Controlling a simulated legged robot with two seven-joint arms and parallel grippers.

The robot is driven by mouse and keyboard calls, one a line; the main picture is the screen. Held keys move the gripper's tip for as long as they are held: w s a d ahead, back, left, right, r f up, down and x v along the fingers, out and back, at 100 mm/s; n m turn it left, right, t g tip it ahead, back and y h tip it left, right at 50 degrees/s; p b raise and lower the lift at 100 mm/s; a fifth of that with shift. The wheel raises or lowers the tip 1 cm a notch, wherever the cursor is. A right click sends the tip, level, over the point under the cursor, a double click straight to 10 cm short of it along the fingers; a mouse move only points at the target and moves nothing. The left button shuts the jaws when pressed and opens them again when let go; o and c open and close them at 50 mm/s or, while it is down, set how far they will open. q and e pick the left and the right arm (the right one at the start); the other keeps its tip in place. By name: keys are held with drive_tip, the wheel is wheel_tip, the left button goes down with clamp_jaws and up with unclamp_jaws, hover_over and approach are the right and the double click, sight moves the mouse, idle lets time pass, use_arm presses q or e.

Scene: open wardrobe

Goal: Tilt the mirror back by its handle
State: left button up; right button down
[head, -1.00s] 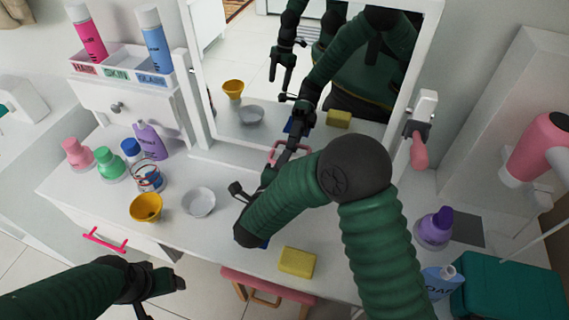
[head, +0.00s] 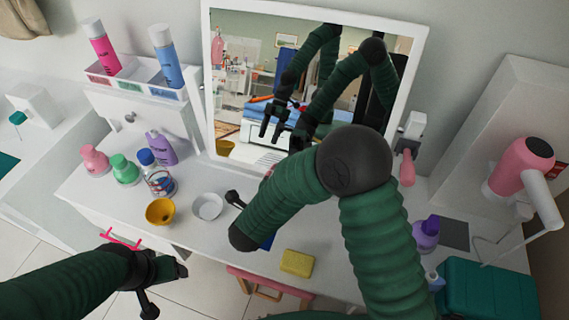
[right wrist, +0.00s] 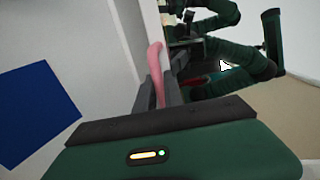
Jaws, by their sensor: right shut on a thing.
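The mirror (head: 262,62) stands in a white frame (head: 207,90) at the back of the white vanity and reflects the room and my arms. Its pink handle (right wrist: 156,70) rises between the fingers of my right gripper (right wrist: 165,92) in the right wrist view, and the gripper is shut on it. In the head view my right forearm hides that gripper and nearly all of the handle. My left gripper (head: 178,271) hangs empty in front of the vanity's left side; its reflection shows the fingers apart.
A yellow bowl (head: 160,211), a white bowl (head: 207,206) and several bottles stand on the left of the vanity (head: 110,185). A yellow sponge (head: 297,263) lies near the front edge. A pink hair dryer (head: 520,168) and a teal case (head: 487,290) are at right.

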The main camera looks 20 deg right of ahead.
drive_tip(key=shift+s+a+r+g+p, duration=0.2)
drive_tip(key=shift+s+a+g+p, duration=0.2)
drive_tip(key=shift+s, duration=0.2)
drive_tip(key=c, duration=1.5)
unclamp_jaws()
use_arm(q)
drive_tip(key=shift+v, duration=0.9)
use_arm(e)
drive_tip(key=shift+o, duration=0.2)
use_arm(q)
drive_tip(key=shift+w, duration=0.2)
drive_tip(key=shift+p+v, duration=0.65)
drive_tip(key=shift+v, duration=0.15)
use_arm(e)
drive_tip(key=v, duration=1.6)
drive_tip(key=shift+s+r, duration=0.2)
drive_tip(key=shift+s, duration=0.1)
use_arm(q)
drive_tip(key=shift+w, duration=0.2)
